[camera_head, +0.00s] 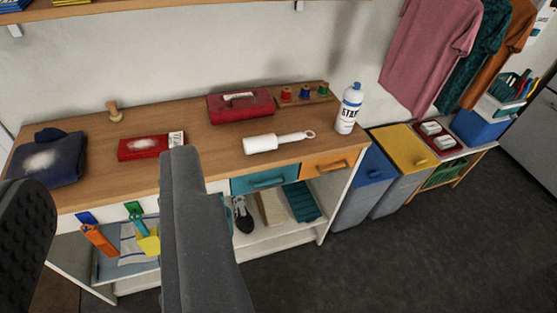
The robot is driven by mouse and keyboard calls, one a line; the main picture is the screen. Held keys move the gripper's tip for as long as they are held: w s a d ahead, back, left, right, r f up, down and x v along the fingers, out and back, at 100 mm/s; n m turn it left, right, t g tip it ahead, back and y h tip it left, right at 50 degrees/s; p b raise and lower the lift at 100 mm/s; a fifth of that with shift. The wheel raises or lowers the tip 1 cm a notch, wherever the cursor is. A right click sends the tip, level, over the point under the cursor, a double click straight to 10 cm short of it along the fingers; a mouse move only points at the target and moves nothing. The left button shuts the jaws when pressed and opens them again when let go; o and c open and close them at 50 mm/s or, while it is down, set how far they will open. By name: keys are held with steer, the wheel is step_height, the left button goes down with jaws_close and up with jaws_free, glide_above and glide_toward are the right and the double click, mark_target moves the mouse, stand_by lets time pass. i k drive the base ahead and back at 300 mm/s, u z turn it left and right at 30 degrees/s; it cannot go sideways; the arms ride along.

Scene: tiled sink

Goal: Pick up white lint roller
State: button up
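A white lint roller (277,141) lies on the wooden worktop (215,163) near its front edge, with its thick roll to the left and its thin looped handle pointing right. My gripper (100,205) is in the lower left of the view, with its two dark fingers wide apart and nothing between them. The fingers are in front of and to the left of the lint roller and not touching it. The right finger hides part of the worktop's front edge.
A red packet (144,147) and folded dark blue cloth (47,160) lie left. Blue and yellow-lidded bins (400,147) stand right. The dark floor (420,250) in front is clear.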

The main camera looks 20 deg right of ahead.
mark_target(258, 144)
steer(key=k, duration=0.9)
steer(key=z, duration=0.55)
steer(key=i, duration=0.75)
steer(key=z, duration=0.65)
steer(key=i, duration=1.1)
steer(key=u, duration=0.65)
steer(key=i, duration=0.55)
steer(key=u, duration=0.55)
